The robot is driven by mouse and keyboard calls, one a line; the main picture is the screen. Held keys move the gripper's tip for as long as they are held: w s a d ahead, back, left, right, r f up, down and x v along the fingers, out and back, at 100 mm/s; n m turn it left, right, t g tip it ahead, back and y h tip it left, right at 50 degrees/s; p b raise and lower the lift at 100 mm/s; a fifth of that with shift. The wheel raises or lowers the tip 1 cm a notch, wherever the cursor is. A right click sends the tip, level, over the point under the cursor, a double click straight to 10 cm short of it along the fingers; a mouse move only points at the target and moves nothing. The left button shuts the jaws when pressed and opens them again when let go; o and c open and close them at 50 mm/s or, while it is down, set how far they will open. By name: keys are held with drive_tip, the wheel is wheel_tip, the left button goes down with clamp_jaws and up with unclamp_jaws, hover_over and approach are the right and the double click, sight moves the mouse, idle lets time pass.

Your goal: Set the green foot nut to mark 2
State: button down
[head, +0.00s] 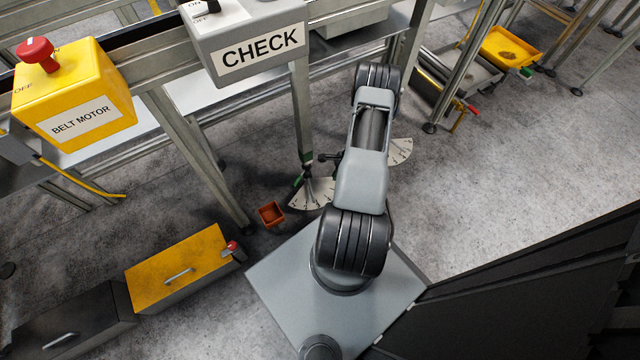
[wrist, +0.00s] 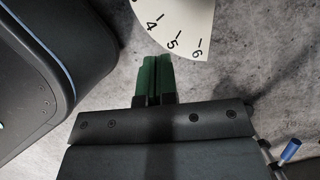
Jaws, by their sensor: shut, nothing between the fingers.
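The green foot nut (head: 298,182) shows small at the foot of a grey post, beside a white dial plate (head: 318,193) with dark marks. In the head view my arm covers part of that area and I cannot read the nut's mark. In the wrist view my gripper (wrist: 154,62) is shut, its two green-tipped fingers together and empty. A white dial plate (wrist: 182,22) with marks 4, 5 and 6 lies just beyond the fingertips. No nut is clearly visible in the wrist view.
A small orange bin (head: 271,214) stands on the floor left of the dial. A yellow drawer box (head: 180,265) is further left. The CHECK box (head: 250,45) hangs on the frame above. A second white dial (head: 401,150) lies right of my arm. Open floor lies to the right.

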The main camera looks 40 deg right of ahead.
sight(311, 190)
drive_tip(key=b+x, duration=0.4)
drive_tip(key=x, duration=0.6)
drive_tip(key=shift+s+f, duration=0.15)
drive_tip(key=shift+f, duration=0.15)
drive_tip(key=shift+w+a+r+b, duration=0.1)
drive_tip(key=shift+w+a+b, duration=0.3)
drive_tip(key=shift+a, duration=0.55)
drive_tip(key=shift+w+a+r, duration=0.1)
drive_tip(key=shift+w+a, duration=0.4)
drive_tip(key=shift+a, duration=0.35)
